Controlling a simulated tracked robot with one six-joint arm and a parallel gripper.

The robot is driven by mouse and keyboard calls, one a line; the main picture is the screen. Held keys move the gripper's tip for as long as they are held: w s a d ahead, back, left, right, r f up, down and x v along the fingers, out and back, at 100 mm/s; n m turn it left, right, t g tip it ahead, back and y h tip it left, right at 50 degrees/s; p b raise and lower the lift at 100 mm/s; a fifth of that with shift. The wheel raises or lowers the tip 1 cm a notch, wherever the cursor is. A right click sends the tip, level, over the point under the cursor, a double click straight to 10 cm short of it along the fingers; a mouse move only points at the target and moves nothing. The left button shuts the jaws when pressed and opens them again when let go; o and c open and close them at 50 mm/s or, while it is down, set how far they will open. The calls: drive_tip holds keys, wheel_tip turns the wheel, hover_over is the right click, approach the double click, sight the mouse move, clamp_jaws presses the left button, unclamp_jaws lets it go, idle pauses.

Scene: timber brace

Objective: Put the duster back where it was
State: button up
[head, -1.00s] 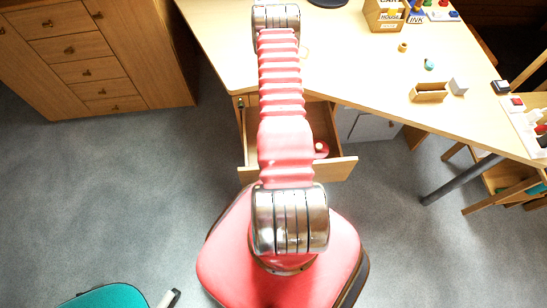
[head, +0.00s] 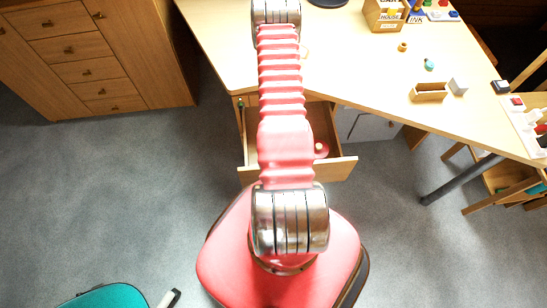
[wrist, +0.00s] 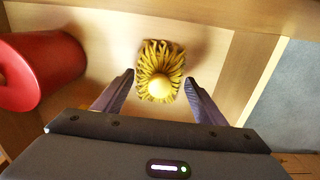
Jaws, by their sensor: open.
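A yellow fringed duster (wrist: 160,62) with a pale round knob lies on pale wood in the wrist view, seemingly inside the open drawer (head: 335,168). My gripper (wrist: 159,79) is open, with one fingertip on each side of the duster and a gap visible at both sides. Whether the fingers are down at the duster's height I cannot tell. In the head view my arm hides the duster and the gripper.
A red rounded object (wrist: 38,70) is left of the duster, and a red item (head: 321,149) shows in the drawer. The desk (head: 350,60) above holds a box (head: 385,14), a small wooden holder (head: 429,92) and small items. A drawer cabinet (head: 85,60) stands left.

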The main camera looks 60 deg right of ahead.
wheel_tip(320, 180, up, 10)
drive_tip(key=shift+r, duration=0.15)
idle(0.5)
idle(0.6)
